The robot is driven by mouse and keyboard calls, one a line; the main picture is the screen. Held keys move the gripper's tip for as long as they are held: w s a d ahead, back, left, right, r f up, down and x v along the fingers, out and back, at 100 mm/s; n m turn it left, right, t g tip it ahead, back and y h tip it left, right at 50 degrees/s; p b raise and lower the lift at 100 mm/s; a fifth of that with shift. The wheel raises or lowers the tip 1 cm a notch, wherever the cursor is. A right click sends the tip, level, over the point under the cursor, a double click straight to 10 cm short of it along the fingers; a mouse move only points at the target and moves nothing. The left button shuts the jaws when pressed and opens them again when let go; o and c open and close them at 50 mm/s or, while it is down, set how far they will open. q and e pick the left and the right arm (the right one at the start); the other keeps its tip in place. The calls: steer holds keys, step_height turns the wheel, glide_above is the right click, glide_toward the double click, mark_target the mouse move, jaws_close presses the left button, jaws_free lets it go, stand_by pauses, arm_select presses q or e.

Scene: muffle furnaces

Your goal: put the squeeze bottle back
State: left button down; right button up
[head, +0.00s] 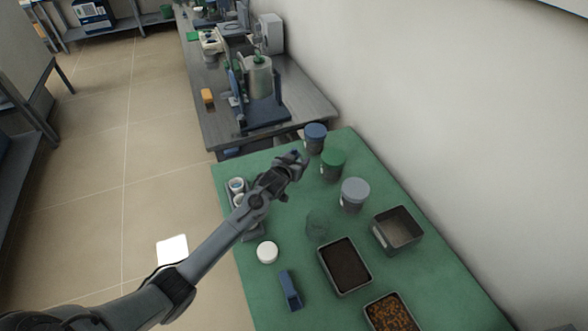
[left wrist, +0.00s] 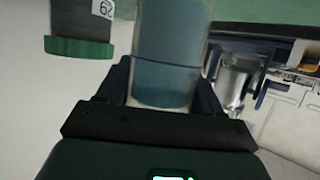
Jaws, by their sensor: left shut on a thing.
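In the left wrist view, the squeeze bottle (left wrist: 165,75) is a clear cylinder with blue contents. It sits between the two dark fingers of my left gripper (head: 296,161), which is shut on it. In the head view, my left gripper is over the far part of the green table, left of the green-lidded jar. There the bottle is mostly hidden by the gripper, and I cannot tell whether it touches the table. The bottle's top is out of the left wrist view. My right gripper is not in view.
Jars with blue (head: 315,131), green (head: 333,158) and grey (head: 354,188) lids stand along the far right. A rack (head: 250,235) is partly behind my arm. A clear beaker (head: 317,226), white lid (head: 267,252), blue tool (head: 290,291) and trays (head: 369,279) are nearer.

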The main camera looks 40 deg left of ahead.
arm_select(q)
steer(key=shift+a+f, duration=0.25)
steer(key=shift+a, duration=0.15)
steer(key=shift+f+b, duration=0.45)
steer(key=shift+f, duration=1.5)
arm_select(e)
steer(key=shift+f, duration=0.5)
arm_select(q)
steer(key=shift+c, duration=0.8)
jaws_free()
steer(key=shift+f, duration=0.15)
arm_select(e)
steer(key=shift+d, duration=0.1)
